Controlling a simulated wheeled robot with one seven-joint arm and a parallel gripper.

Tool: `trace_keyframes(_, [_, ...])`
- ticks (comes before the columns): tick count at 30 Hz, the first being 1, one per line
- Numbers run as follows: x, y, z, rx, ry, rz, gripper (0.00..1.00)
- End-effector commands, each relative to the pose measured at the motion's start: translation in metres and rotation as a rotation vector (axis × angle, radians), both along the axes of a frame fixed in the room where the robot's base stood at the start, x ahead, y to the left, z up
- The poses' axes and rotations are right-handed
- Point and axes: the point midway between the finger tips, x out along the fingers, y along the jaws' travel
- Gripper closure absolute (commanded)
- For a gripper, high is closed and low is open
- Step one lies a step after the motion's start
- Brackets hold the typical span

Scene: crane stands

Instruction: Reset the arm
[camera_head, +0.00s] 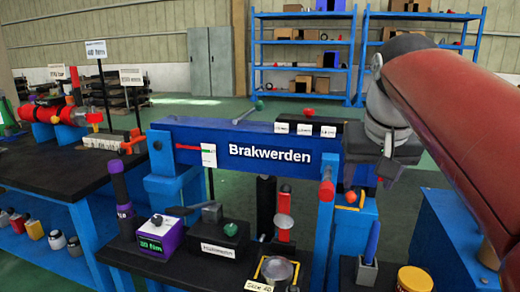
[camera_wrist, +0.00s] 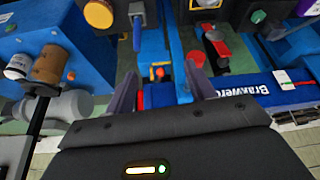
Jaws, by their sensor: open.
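My red and grey arm (camera_head: 450,110) reaches in from the upper right in the head view. My gripper (camera_head: 385,180) hangs at its end, just past the right end of the blue Brakwerden beam (camera_head: 262,148). In the wrist view my gripper (camera_wrist: 160,85) shows two grey fingers spread apart with nothing held between them. The blue beam (camera_wrist: 262,90) lies to the right of the fingers there. A red round knob (camera_wrist: 160,72) shows in the gap beyond the fingers. The exact distance from the fingers to the blue stand cannot be told.
A black bench holds a purple meter (camera_head: 160,238), a black box (camera_head: 226,238) and a yellow-lidded jar (camera_head: 413,279). Blue shelves (camera_head: 303,55) stand behind. Green floor lies open between.

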Motion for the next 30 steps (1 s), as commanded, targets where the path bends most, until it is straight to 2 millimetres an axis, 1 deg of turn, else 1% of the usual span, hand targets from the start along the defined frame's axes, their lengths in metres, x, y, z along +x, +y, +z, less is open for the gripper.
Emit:
trace_keyframes(1, [-0.017, 0.006, -0.018, -0.001, -0.005, 0.018, 0.45])
trace_keyframes(5, [-0.051, 0.017, -0.069, 0.001, -0.021, 0.056, 0.45])
trace_keyframes(6, [-0.063, 0.02, -0.086, 0.002, -0.024, 0.067, 0.45])
trace_keyframes(8, [-0.079, 0.024, -0.112, 0.004, -0.031, 0.085, 0.45])
trace_keyframes(9, [-0.09, 0.026, -0.13, 0.005, -0.035, 0.096, 0.45])
trace_keyframes(12, [-0.114, 0.03, -0.169, 0.009, -0.046, 0.117, 0.45])
trace_keyframes(15, [-0.131, 0.033, -0.199, 0.011, -0.052, 0.132, 0.45])
trace_keyframes(18, [-0.141, 0.035, -0.217, 0.013, -0.056, 0.141, 0.45])
trace_keyframes(21, [-0.144, 0.035, -0.224, 0.013, -0.057, 0.144, 0.45])
trace_keyframes(30, [-0.144, 0.035, -0.224, 0.013, -0.056, 0.144, 0.45])
